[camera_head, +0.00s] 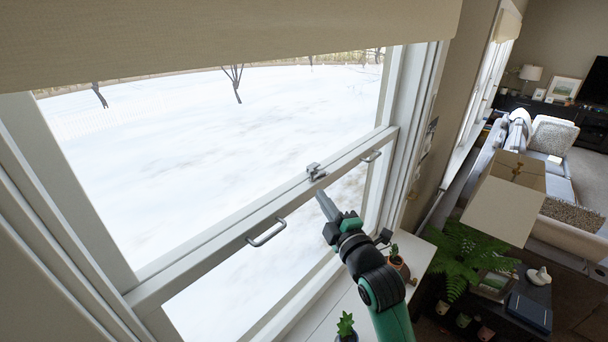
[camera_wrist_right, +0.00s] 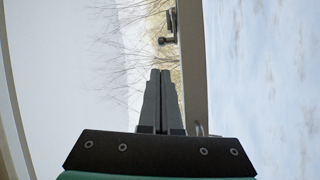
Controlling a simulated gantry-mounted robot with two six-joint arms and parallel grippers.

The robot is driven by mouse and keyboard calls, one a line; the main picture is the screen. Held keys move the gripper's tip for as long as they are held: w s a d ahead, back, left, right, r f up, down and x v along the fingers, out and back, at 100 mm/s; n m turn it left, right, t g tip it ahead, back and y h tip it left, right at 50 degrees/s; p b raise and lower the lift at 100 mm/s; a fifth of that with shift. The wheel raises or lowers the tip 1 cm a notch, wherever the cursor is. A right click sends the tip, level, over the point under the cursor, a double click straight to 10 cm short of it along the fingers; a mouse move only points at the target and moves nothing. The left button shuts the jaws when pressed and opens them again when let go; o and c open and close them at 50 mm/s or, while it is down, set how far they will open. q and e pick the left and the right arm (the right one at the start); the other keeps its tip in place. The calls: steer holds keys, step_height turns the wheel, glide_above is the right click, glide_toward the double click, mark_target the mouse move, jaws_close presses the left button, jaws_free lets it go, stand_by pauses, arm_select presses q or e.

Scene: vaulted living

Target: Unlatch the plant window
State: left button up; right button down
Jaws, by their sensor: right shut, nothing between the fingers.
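The window (camera_head: 240,236) has a white frame, with a horizontal meeting rail across its middle. A small grey metal latch (camera_head: 315,171) sits on top of that rail near its middle. The latch also shows at the top of the right wrist view (camera_wrist_right: 168,40), with a knob-ended lever. My left gripper is not in view.
A potted succulent (camera_head: 346,326) and another small pot (camera_head: 397,259) stand on the white sill (camera_head: 325,313). A green fern (camera_head: 466,258), a white lampshade-like box (camera_head: 502,208) and a sofa are to the right. A roller blind (camera_head: 200,35) covers the window's top.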

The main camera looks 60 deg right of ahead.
mark_target(308, 188)
steer(key=p+x, duration=0.1)
steer(key=x, duration=0.8)
steer(key=shift+w+d+r+p, duration=0.15)
steer(key=shift+w+p, duration=0.05)
steer(key=shift+p, duration=0.1)
steer(key=shift+w+d, duration=0.2)
steer(key=shift+w, duration=0.1)
